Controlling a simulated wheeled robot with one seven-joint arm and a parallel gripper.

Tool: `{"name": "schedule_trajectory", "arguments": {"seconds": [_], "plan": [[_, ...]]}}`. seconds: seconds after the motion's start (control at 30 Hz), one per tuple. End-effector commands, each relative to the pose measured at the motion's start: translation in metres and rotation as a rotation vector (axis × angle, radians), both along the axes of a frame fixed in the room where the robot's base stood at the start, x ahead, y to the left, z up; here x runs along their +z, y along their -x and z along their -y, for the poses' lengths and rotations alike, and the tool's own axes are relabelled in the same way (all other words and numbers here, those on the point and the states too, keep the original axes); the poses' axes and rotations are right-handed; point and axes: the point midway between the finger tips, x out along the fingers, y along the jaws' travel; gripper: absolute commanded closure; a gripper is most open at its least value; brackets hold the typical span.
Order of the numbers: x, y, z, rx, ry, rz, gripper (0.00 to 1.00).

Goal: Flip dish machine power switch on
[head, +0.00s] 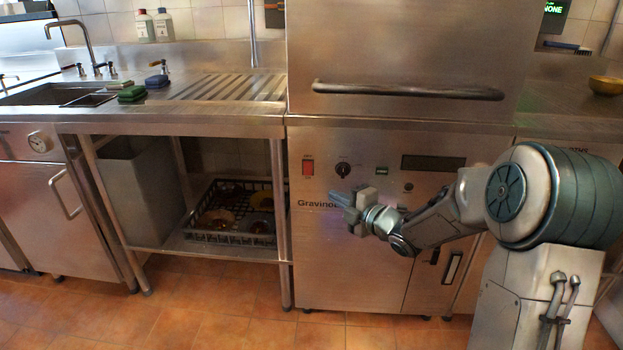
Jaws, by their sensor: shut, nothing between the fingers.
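The dish machine (345,255) is a tall steel unit in the middle of the head view, with a hood and a long handle bar (408,91). Its front panel carries a red power switch (308,169) at the left, a black knob (342,169), a small green indicator (382,171) and a dark display (432,163). The switch is too small to tell its position. My gripper (341,202) is shut and empty. It points left, in front of the panel, below and right of the switch, and appears apart from it. It covers part of the brand lettering.
Left of the machine is a steel counter (225,115) with a sink (65,95), sponges and a tap. A dish rack (235,238) with several dishes sits on the shelf below. The tiled floor in front is clear. A yellow bowl (605,85) stands at the right.

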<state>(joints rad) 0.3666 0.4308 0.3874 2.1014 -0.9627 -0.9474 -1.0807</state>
Motion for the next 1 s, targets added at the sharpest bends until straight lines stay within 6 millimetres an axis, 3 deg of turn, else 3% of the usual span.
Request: {"name": "schedule_trajectory", "arguments": {"seconds": [0.27, 0.6, 0.8, 1.0], "plan": [[-0.005, -0.021, -0.023, 0.006, -0.001, -0.001, 1.00], [-0.011, -0.073, -0.073, 0.006, -0.003, -0.002, 1.00], [-0.013, -0.099, -0.070, 0.003, -0.001, -0.002, 1.00], [-0.014, -0.110, -0.070, 0.004, -0.001, -0.003, 1.00]]}}
